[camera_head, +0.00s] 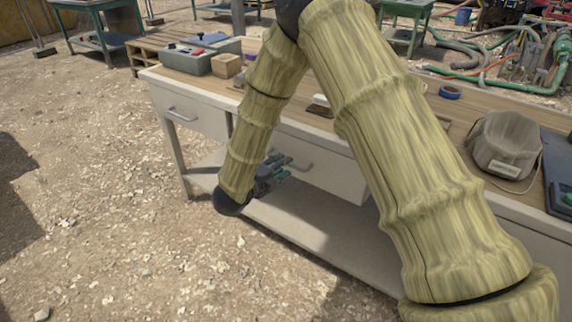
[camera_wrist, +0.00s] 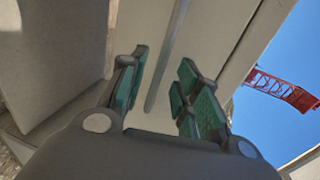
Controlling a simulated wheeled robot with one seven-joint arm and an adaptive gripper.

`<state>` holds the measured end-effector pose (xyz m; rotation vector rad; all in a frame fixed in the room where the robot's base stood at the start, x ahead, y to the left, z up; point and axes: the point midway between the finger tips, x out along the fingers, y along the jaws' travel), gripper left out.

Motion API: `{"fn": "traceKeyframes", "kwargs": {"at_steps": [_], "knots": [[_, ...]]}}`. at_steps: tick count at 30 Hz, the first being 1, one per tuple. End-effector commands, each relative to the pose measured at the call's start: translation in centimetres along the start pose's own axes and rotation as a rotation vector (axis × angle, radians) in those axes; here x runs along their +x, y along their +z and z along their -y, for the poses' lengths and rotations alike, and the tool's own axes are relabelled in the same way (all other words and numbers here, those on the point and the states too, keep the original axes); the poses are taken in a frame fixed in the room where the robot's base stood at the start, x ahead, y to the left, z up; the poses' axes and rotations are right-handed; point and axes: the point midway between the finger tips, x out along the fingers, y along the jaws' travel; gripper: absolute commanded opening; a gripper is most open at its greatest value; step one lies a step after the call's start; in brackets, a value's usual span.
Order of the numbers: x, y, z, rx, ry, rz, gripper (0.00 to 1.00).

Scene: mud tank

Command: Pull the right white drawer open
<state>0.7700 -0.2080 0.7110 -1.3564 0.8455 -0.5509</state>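The right white drawer (camera_head: 328,180) is under the workbench top, partly hidden by my arm, and looks closed. Its grey bar handle (camera_head: 302,165) shows just right of my gripper (camera_head: 279,166). In the wrist view, the handle (camera_wrist: 166,62) runs lengthwise between the two green-padded fingers of my gripper (camera_wrist: 162,80). The fingers are open, with visible gaps on both sides of the bar. The drawer front (camera_wrist: 217,40) fills the area behind it. Whether the fingertips reach past the bar is hard to tell.
The left white drawer (camera_head: 190,114) with its own handle is closed. A lower shelf (camera_head: 310,232) lies below. Gravel in front is open.

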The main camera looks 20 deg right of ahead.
Motion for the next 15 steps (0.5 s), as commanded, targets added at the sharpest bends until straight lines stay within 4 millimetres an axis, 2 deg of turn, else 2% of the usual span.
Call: {"fn": "traceKeyframes", "kwargs": {"at_steps": [6, 15], "knots": [[2.4, 0.0, -0.1, 0.000, 0.000, 0.000, 0.32], [3.2, 0.0, -0.1, -0.001, 0.000, 0.001, 0.32]]}}
